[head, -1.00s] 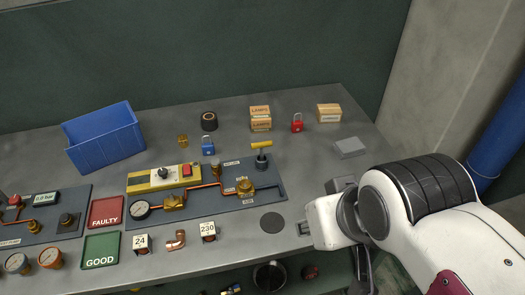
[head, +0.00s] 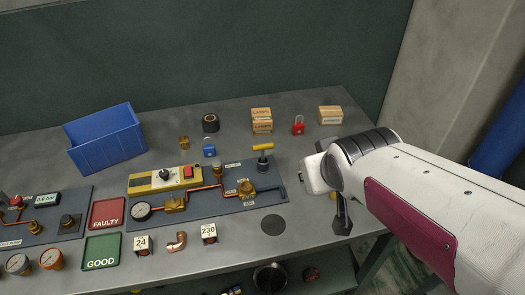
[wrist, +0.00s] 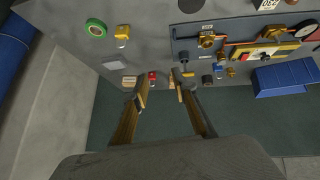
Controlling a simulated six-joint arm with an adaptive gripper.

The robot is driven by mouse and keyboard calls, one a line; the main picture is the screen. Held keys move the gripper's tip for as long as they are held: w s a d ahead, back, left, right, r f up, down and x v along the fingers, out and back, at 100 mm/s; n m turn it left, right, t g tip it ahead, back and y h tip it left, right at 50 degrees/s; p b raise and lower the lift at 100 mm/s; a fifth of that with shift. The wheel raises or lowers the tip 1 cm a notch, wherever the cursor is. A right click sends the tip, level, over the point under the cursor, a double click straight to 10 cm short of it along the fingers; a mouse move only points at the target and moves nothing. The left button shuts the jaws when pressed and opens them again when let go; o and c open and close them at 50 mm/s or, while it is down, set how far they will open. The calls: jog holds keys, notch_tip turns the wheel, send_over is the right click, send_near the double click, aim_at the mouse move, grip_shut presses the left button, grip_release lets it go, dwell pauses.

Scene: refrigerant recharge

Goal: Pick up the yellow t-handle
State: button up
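The yellow t-handle (head: 262,147) stands upright on a dark stem at the back right corner of the dark panel (head: 215,202). In the wrist view the yellow t-handle (wrist: 188,74) shows beside the right fingertip; whether they touch cannot be told there.
A red padlock (head: 298,125) and small boxes (head: 261,119) stand behind the handle. A blue bin (head: 105,138) is at the back left. A green tape roll (wrist: 96,28) and grey block (wrist: 113,65) lie right of the panel. Bare table surrounds the dark round disc (head: 273,224).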

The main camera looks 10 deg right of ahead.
jog(key=w+d+f+n+t, duration=0.1)
jog(key=w+f, duration=0.2)
jog(key=w, duration=0.3)
jog(key=w+d+f+n+t, duration=0.1)
jog(key=w+f+t, duration=0.15)
jog(key=w, duration=0.35)
jog(key=n+t+y, duration=0.1)
jog(key=y, duration=0.3)
send_near(263, 163)
notch_tip(263, 163, up, 2)
jog(key=w+d, duration=0.2)
jog(key=shift+w+a+f+t+y, duration=0.1)
jog(key=shift+a+f+t+y, duration=0.25)
jog(key=shift+a+f+y, duration=0.35)
jog(key=shift+r, duration=0.1)
jog(key=shift+w, duration=0.1)
jog(key=shift+x, duration=1.2)
jog(key=shift+x, duration=2.6)
jog(key=shift+a+r, duration=0.15)
